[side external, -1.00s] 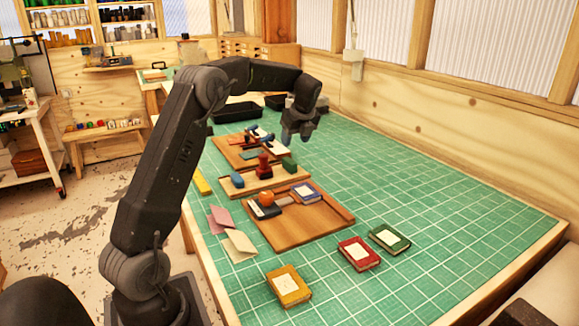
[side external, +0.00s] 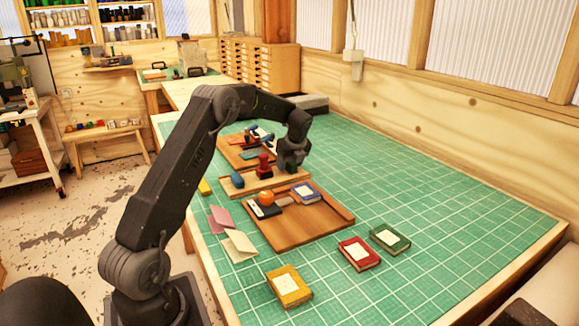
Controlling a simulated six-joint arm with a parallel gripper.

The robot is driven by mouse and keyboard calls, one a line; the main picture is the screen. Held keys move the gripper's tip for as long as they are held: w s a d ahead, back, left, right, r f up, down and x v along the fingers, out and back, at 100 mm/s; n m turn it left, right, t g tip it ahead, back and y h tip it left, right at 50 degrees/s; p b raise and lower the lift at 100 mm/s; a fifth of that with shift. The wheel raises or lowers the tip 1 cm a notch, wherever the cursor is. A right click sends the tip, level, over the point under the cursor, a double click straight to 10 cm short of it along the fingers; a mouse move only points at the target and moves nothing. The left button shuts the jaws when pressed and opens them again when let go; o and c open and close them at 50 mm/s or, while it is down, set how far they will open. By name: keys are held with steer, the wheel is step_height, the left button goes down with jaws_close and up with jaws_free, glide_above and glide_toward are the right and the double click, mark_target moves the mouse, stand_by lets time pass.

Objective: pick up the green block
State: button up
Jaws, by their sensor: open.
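The green block (side external: 289,170) stands at the right end of a narrow wooden tray (side external: 240,186), right of a red stamp-like piece (side external: 264,167). My gripper (side external: 291,163) points down right over the block and hides most of it; only a little green shows below the fingers. The gripper is open. I cannot tell whether its fingers are around the block or just above it.
A blue piece (side external: 237,180) stands on the same tray. Red (side external: 359,253), green (side external: 390,238) and yellow (side external: 289,286) books lie nearer. The right of the mat is clear.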

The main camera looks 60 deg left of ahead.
steer(key=shift+c, duration=0.2)
steer(key=c, duration=1)
steer(key=shift+r, duration=0.15)
steer(key=shift+r, duration=0.55)
step_height(320, 180, up, 2)
steer(key=shift+r, duration=0.25)
steer(key=s+a+r, duration=0.4)
steer(key=s+r, duration=0.3)
steer(key=s, duration=0.3)
steer(key=shift+s+a, duration=0.35)
steer(key=shift+r, duration=0.1)
